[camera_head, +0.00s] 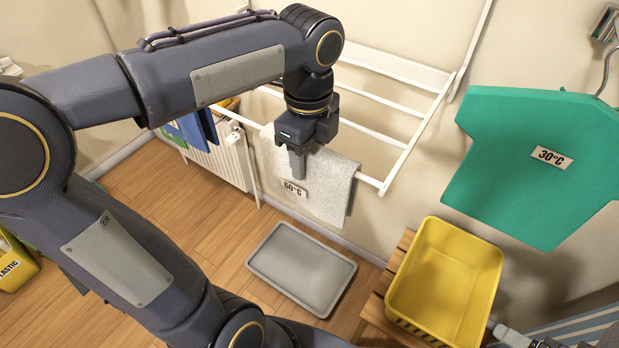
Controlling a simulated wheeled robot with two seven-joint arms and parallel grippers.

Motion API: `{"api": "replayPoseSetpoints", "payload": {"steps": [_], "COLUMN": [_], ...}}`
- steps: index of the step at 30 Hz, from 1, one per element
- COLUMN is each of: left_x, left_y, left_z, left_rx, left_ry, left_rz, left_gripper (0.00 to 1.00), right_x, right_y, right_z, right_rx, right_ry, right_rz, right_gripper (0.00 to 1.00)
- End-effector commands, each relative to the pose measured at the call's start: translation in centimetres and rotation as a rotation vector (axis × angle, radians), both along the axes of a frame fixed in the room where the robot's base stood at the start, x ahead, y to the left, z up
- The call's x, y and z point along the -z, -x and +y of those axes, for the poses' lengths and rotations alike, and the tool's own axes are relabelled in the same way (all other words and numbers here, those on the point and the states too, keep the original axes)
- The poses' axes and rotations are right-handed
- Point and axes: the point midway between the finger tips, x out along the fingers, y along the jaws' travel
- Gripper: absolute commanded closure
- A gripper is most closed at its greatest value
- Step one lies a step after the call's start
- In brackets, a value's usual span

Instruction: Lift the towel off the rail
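A pale grey-white towel (325,190) hangs over the front rail (368,180) of a white wall-mounted drying rack. A "60°C" label sits on the lower left of the towel. My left gripper (298,172) points down at the towel's upper left part, in front of it in the picture. Its fingers overlap each other and the towel, so I cannot tell if they are open or shut, or if they touch the cloth.
A green shirt (520,150) labelled "30°C" hangs at the right. A yellow bin (490,262) stands on a wooden bench below it. A grey tray (335,300) lies on the floor under the towel. A white radiator (235,160) stands left of the towel.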

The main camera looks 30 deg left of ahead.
Motion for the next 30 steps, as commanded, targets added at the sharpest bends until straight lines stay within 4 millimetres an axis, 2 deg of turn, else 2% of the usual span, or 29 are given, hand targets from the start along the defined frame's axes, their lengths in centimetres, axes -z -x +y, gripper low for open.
{"api": "replayPoseSetpoints", "payload": {"steps": [1,7,11,30], "left_x": [0.0,0.0,-0.6,-7.2], "left_y": [0.0,0.0,0.0,0.0], "left_z": [0.0,0.0,0.0,0.0], "left_rx": [0.000,0.000,0.000,0.001], "left_ry": [0.000,0.000,0.000,0.000], "left_rz": [0.000,0.000,-0.001,-0.001], "left_gripper": [0.59,0.85,0.85,0.85], "right_x": [0.0,0.0,-0.5,-6.7], "right_y": [0.0,0.0,0.0,0.0], "right_z": [0.0,0.0,0.0,0.0], "right_rx": [0.000,0.000,0.000,0.000], "right_ry": [0.000,0.000,0.000,0.000], "right_rz": [0.000,0.000,0.000,0.000], "right_gripper": [0.24,0.24,0.24,0.24]}}
